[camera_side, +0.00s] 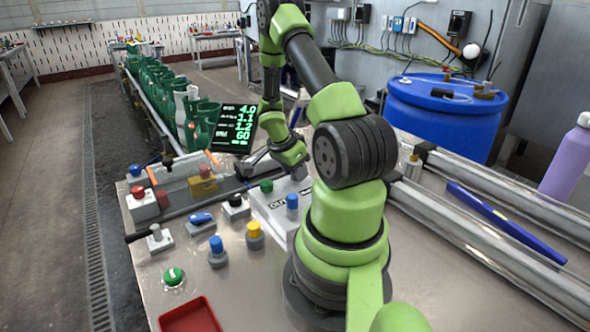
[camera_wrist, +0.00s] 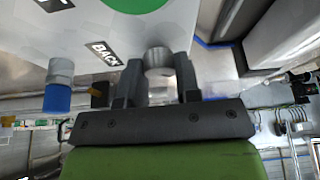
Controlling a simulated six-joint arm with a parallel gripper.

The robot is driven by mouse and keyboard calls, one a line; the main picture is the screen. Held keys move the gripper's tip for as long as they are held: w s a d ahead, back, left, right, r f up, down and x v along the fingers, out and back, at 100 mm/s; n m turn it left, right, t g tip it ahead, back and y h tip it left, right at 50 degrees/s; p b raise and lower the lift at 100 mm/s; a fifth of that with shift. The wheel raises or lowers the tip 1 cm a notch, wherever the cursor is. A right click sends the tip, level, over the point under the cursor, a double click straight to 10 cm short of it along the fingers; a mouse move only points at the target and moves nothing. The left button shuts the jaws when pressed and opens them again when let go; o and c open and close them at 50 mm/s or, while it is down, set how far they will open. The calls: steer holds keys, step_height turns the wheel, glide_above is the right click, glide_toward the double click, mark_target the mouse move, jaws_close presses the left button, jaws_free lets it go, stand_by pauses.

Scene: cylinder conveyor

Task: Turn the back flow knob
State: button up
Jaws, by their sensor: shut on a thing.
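The back flow knob (camera_wrist: 158,58) is a silver round cylinder beside a black "BACK" label (camera_wrist: 106,53) in the wrist view. My gripper (camera_wrist: 160,72) has one dark finger on each side of it and is shut on it. In the side view my gripper (camera_side: 298,172) reaches down to the far end of a white labelled box (camera_side: 268,210). There the knob is hidden behind my gripper and arm.
A green button (camera_side: 266,185) and a blue knob (camera_side: 292,202) stand on the same box, close to my gripper. A dark display (camera_side: 236,128) with green numbers stands behind. Several buttons and levers fill the table's left; green cylinders (camera_side: 205,125) line the conveyor.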

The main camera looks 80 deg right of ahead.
steer(key=shift+n, duration=0.5)
steer(key=shift+d, duration=0.1)
steer(key=o, duration=0.9)
steer(key=v, duration=1)
steer(key=shift+s, duration=0.1)
